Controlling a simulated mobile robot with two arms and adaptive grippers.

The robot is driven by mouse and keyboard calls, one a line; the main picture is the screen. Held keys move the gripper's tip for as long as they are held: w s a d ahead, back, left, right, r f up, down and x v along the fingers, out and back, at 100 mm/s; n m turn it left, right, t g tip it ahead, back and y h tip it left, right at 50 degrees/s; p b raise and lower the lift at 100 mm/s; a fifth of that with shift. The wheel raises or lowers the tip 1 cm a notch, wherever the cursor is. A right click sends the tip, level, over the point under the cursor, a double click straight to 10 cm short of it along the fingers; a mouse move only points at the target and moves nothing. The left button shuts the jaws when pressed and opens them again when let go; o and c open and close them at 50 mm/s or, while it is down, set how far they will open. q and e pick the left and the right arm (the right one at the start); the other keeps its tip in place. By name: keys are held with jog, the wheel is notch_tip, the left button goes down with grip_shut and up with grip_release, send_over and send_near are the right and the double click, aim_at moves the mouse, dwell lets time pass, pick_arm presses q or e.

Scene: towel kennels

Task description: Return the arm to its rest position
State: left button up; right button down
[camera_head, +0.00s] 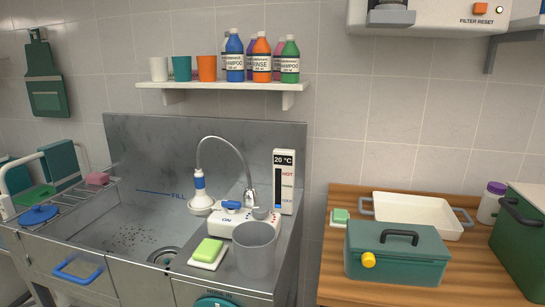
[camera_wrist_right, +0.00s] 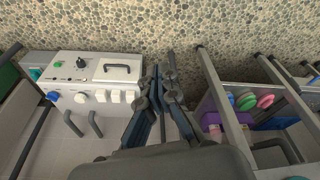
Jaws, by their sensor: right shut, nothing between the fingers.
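My right gripper (camera_wrist_right: 165,75) shows in the right wrist view, its dark fingers close together with nothing between them. Pebbled flooring lies beyond the fingertips. The gripper is apart from everything around it. Neither of my arms shows in the head view, and my left gripper is in neither view.
In the right wrist view, a white panel with knobs (camera_wrist_right: 98,75) is left of the fingers and a grey-framed cart (camera_wrist_right: 225,100) is right. The head view shows a steel sink (camera_head: 120,225), a shelf (camera_head: 222,86) and a wooden counter (camera_head: 345,283) with a green box (camera_head: 397,255).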

jog(key=s+d+f+g+p, duration=0.1)
jog(key=s+f, duration=0.3)
jog(key=f, duration=0.4)
jog(key=s+f+p, duration=0.1)
jog(key=s+f, duration=0.2)
jog(key=f, duration=0.4)
jog(key=s+d+f, duration=0.2)
jog(key=s+f, duration=0.5)
jog(key=s, duration=0.5)
jog(key=shift+s+d+f+g+p, duration=0.2)
jog(key=shift+s+f+g+p, duration=0.1)
jog(key=shift+f+g+p, duration=0.1)
